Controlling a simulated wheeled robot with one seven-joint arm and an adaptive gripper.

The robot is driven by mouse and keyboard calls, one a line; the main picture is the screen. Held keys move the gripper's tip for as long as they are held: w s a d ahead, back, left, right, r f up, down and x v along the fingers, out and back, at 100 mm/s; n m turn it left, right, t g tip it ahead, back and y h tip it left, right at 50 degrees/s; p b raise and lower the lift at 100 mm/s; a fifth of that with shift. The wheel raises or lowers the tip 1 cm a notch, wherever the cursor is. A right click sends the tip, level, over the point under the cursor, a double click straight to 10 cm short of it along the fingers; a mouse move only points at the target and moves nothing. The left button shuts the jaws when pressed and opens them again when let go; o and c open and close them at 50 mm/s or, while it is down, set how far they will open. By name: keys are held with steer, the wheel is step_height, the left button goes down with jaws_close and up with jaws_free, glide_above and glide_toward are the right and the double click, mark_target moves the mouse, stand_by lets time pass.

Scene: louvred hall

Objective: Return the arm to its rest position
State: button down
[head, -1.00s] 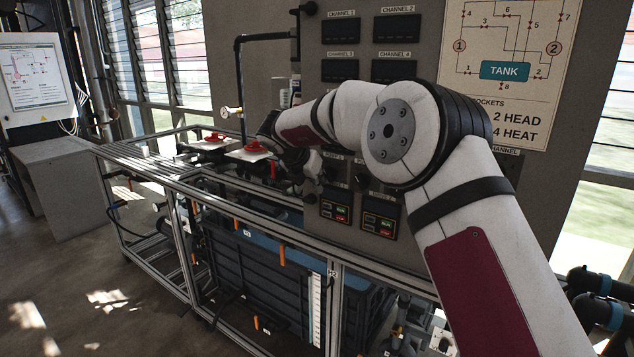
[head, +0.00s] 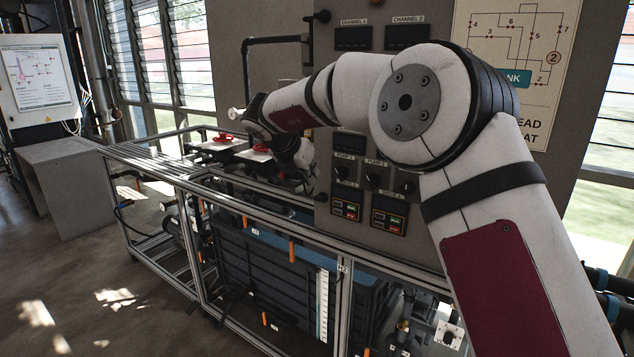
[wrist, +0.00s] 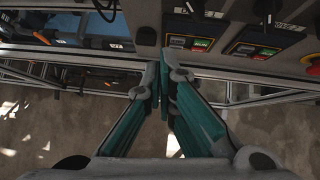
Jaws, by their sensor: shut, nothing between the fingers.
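My arm rises from the lower right of the head view, bends at a large grey-capped joint and reaches left over the metal frame. Its wrist end hangs in front of the control panel (head: 285,85); the fingers are not clear there. In the wrist view my gripper (wrist: 158,85) shows two teal-sided fingers with their tips together and nothing between them. Below the fingers I see bare floor and a frame rail.
A metal frame (head: 235,215) with a dark blue tank (head: 265,270) stands under the arm. Red-handled valves (head: 224,138) sit on its top, left of the wrist. Pump switch boxes (head: 347,203) are on the panel close by. The floor at lower left is open.

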steer(key=s+r+n+t+y, duration=0.2)
steer(key=r+n+t, duration=0.2)
steer(key=r+n, duration=0.55)
steer(key=s+r+n+t+y, duration=0.2)
steer(key=s+r+n+t, duration=0.3)
steer(key=r, duration=0.8)
steer(key=s+r+n+y, duration=0.1)
steer(key=s+n+y, duration=0.25)
steer(key=n, duration=0.45)
steer(key=s+d+f+n+g+h, duration=0.1)
steer(key=s+d+f+n+g, duration=0.3)
steer(key=s, duration=0.9)
steer(key=s+d+f+n+g+h, duration=0.1)
steer(key=s+d+f+n+g, duration=0.3)
steer(key=s+d+f+n, duration=0.3)
steer(key=s+d+f+n+g+h, duration=0.1)
steer(key=s+d+f+n+g, duration=0.3)
steer(key=s+f, duration=0.9)
steer(key=s+d+n, duration=0.2)
steer(key=s+n, duration=0.2)
steer(key=s, duration=0.2)
steer(key=shift+d, duration=0.3)
steer(key=shift+n, duration=0.25)
